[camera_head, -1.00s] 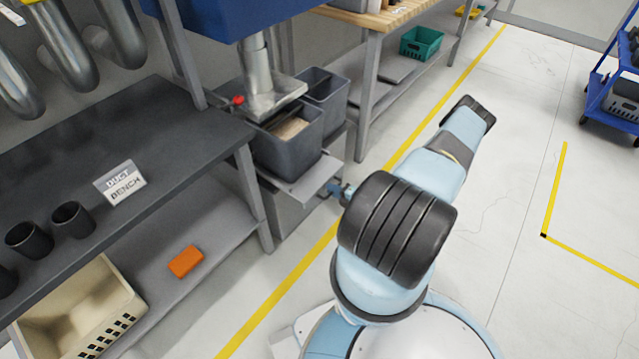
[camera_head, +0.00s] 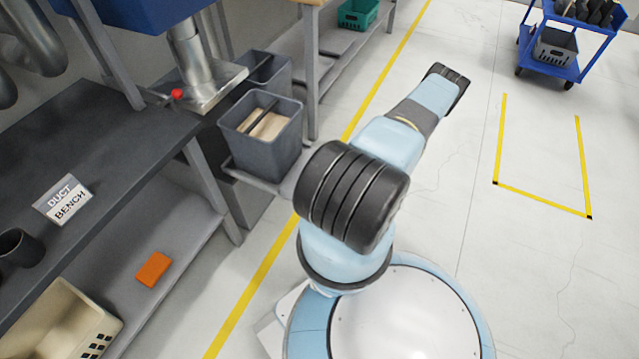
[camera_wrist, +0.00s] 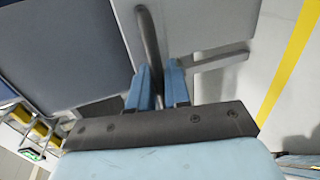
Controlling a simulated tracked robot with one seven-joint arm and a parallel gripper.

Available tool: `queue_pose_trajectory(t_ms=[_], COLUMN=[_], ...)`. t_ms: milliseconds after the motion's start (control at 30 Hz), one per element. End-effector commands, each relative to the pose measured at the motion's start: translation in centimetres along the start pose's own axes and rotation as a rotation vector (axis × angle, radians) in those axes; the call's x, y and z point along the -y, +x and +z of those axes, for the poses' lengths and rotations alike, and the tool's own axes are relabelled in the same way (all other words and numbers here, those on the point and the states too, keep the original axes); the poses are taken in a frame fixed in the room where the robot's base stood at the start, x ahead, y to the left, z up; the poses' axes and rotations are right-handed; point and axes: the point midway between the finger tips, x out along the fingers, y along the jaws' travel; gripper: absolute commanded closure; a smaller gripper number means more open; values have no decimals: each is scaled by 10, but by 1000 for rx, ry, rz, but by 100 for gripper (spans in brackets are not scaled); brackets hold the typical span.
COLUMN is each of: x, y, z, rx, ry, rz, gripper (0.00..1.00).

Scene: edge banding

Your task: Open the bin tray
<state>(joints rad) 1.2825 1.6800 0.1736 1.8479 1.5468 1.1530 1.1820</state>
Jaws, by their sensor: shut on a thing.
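The bin tray (camera_head: 238,173) is a light grey shelf, drawn out toward me from below the metal chute. A dark grey bin (camera_head: 262,152) with light board-like pieces and a divider inside stands on it. In the wrist view, my gripper (camera_wrist: 158,78) has its two blue fingers closed around a dark curved handle bar (camera_wrist: 149,40). The tray's grey plate (camera_wrist: 195,22) lies beside the bar, and a large bin wall (camera_wrist: 60,55) fills the left. In the head view my arm hides the gripper and the handle.
The metal chute (camera_head: 208,88) with a red knob (camera_head: 177,94) stands behind the bin. A second grey bin (camera_head: 268,68) is farther back. The dark duct bench (camera_head: 90,140) is at left. Open floor with yellow lines (camera_head: 545,201) lies to the right; a blue cart (camera_head: 560,52) stands beyond.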

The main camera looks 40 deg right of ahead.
Motion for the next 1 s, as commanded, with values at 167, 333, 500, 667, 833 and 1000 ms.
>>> queue_pose_trajectory(t_ms=[167,333,500,667,833,1000], x=[4,3,2,1,1,2], y=[-1,-1,0,-2,-19,-51], z=[-2,-2,-1,0,0,0], rx=[-3,-2,-1,-1,2,2], ry=[3,3,2,1,1,1], rz=[-11,-8,-5,-4,-4,-5], gripper=[100,69,66,66,66,66])
